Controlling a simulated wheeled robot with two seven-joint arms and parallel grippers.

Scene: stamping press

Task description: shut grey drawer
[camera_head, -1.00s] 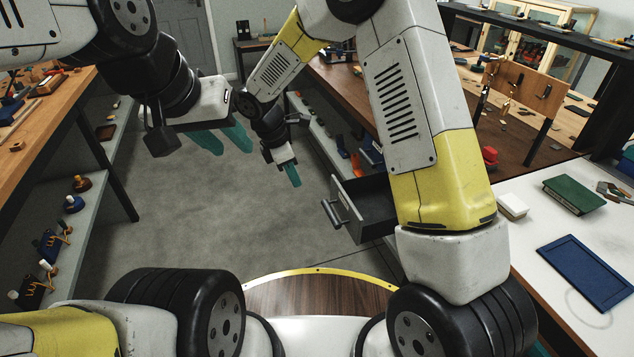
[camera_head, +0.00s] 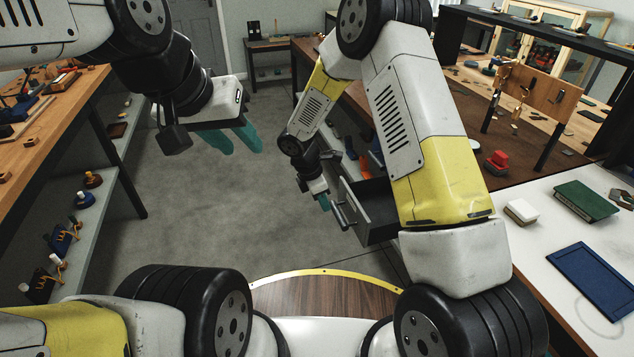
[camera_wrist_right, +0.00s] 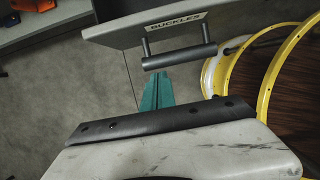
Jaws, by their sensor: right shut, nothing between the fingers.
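The grey drawer (camera_head: 368,215) stands pulled out under the workbench, in the middle of the head view, partly hidden by my right arm. Its front carries a dark bar handle (camera_head: 342,212). In the right wrist view, the drawer front (camera_wrist_right: 125,27) bears a "BUCKLES" label and the handle (camera_wrist_right: 180,57) sits below it. My right gripper (camera_head: 325,203) is shut and empty, its teal fingertips (camera_wrist_right: 156,88) close to the handle; I cannot tell if they touch it. My left gripper (camera_head: 238,140) hangs over the floor at the left, far from the drawer; its teal fingers look apart.
A white bench top (camera_head: 530,262) with a blue tray (camera_head: 592,278), a green book (camera_head: 587,202) and a white block (camera_head: 521,211) lies at right. Shelving with small parts stands at left. The grey floor (camera_head: 200,225) between is clear.

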